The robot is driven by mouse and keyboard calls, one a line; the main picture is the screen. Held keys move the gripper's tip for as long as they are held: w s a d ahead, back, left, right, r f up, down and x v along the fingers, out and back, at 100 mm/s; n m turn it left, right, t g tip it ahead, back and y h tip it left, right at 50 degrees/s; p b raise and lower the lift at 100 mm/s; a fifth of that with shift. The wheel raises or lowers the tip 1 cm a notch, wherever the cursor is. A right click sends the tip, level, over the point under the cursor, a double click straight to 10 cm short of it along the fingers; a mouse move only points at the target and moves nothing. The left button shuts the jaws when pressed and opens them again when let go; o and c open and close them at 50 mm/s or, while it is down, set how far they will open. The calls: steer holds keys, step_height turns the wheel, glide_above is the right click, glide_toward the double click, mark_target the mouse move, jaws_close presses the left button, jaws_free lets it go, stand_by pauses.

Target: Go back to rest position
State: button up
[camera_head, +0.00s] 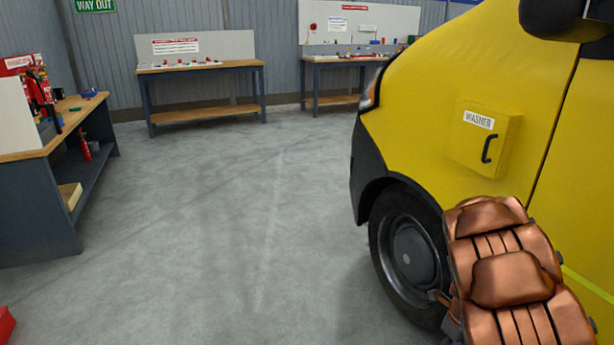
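My copper-plated arm (510,275) rises from the bottom right corner, in front of the yellow vehicle (440,85). A small copper and grey part (440,298) shows past the arm's left edge, in front of the front wheel (408,255). It may belong to my gripper, but most of it is hidden behind the arm. I cannot see fingertips or any held thing. I cannot tell whether the arm touches the vehicle. The vehicle's side has a box marked WASHER (484,138) with a black handle; its door looks shut.
A workbench (60,140) with red items stands at the left, with an extinguisher (85,146) on its lower shelf. Two benches (205,68) (340,58) stand at the back wall. A red object (5,325) is at bottom left. The grey floor between is clear.

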steer(key=s+a+r+n+g, duration=0.1)
steer(key=s+a+r+n, duration=1)
steer(key=a+r+n, duration=0.35)
steer(key=s+a+r+n+g, duration=0.1)
steer(key=s+a+r+n, duration=0.2)
steer(key=s+n, duration=0.55)
steer(key=s+a+r+n+g, duration=0.1)
steer(key=s+a+r+n, duration=0.2)
steer(key=s+n, duration=0.55)
step_height(320, 180, up, 21)
steer(key=t+p, duration=0.1)
steer(key=p, duration=1.8)
steer(key=shift+w+f, duration=0.15)
steer(key=shift+w, duration=0.05)
